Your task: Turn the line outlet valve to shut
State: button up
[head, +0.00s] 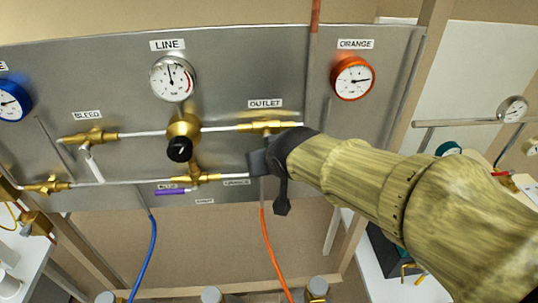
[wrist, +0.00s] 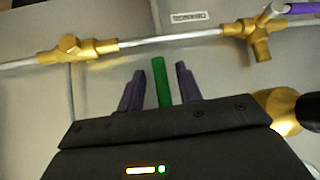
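The line outlet valve (head: 266,126) is a brass fitting on the upper pipe, under the OUTLET label (head: 265,104). My gripper (head: 262,163) is just below it, close to the panel, and hides its handle in the head view. In the wrist view my gripper (wrist: 160,70) is open, with its two dark purple fingers on either side of a green handle (wrist: 160,85). A narrow gap shows on each side of the handle. The handle points across the direction of the pipes. Its root and the valve body are hidden behind the gripper body in the wrist view.
The brass regulator with a black knob (head: 179,149) is left of my gripper. A lower pipe carries a valve with a purple handle (head: 172,191) and another brass valve (wrist: 76,50). The bleed valve (head: 92,136) is farther left. An orange hose (head: 271,250) hangs below.

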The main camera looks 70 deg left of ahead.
jog(key=shift+w+d+r, duration=0.1)
jog(key=shift+w+r, duration=0.05)
jog(key=shift+r, duration=0.1)
jog(key=v, duration=1.6)
jog(key=shift+d+r+b, duration=0.2)
jog(key=shift+d+b, duration=0.1)
jog(key=shift+b, duration=0.1)
